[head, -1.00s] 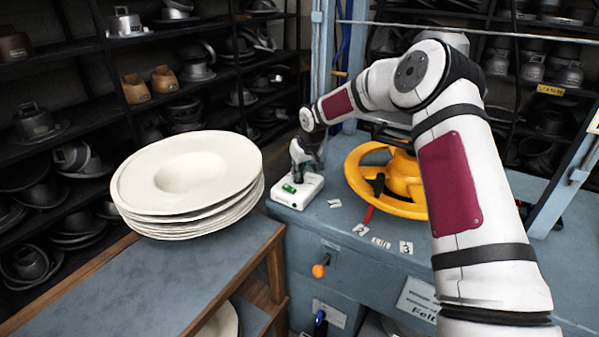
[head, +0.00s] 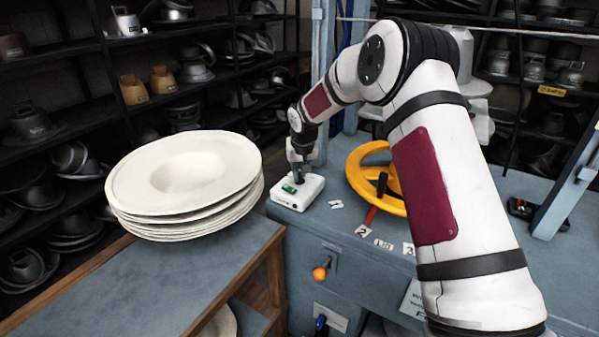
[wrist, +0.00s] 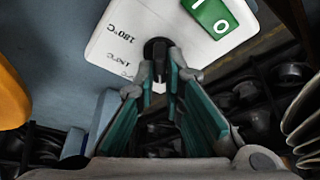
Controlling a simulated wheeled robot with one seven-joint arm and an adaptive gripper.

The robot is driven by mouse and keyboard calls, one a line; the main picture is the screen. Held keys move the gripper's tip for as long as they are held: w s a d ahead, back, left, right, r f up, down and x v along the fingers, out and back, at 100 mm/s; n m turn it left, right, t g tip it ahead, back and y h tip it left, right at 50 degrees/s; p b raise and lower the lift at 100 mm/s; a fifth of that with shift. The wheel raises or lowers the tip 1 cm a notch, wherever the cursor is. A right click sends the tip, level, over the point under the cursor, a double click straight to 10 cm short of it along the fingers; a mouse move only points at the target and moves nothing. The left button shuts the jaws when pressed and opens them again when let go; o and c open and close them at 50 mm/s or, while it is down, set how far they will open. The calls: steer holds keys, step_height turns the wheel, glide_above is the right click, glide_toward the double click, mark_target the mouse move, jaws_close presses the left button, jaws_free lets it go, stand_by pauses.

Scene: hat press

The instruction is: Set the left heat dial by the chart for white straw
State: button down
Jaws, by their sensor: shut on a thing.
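A white control box (head: 309,191) with a green switch (head: 290,188) sits at the left end of the blue bench. In the wrist view the box (wrist: 112,32) bears printed marks, 180 °C and 140 °C among them, beside its black dial knob (wrist: 157,47). The green switch (wrist: 214,17) shows I and O. My gripper (head: 298,176) points down at the box. In the wrist view its fingers (wrist: 160,76) are closed around the knob; the knob's pointer is hard to make out. A white sign (head: 415,300) on the bench front is mostly hidden by my arm, its text unreadable.
A yellow handwheel (head: 357,178) and a red lever (head: 371,215) are right of the box. An orange-knobbed lever (head: 319,273) is on the bench front. A stack of white hat blanks (head: 190,180) stands on the left table (head: 130,290). Dark shelves fill the back.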

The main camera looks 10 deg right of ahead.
steer(key=c, duration=1.7)
jaws_free()
steer(key=v, duration=1.2)
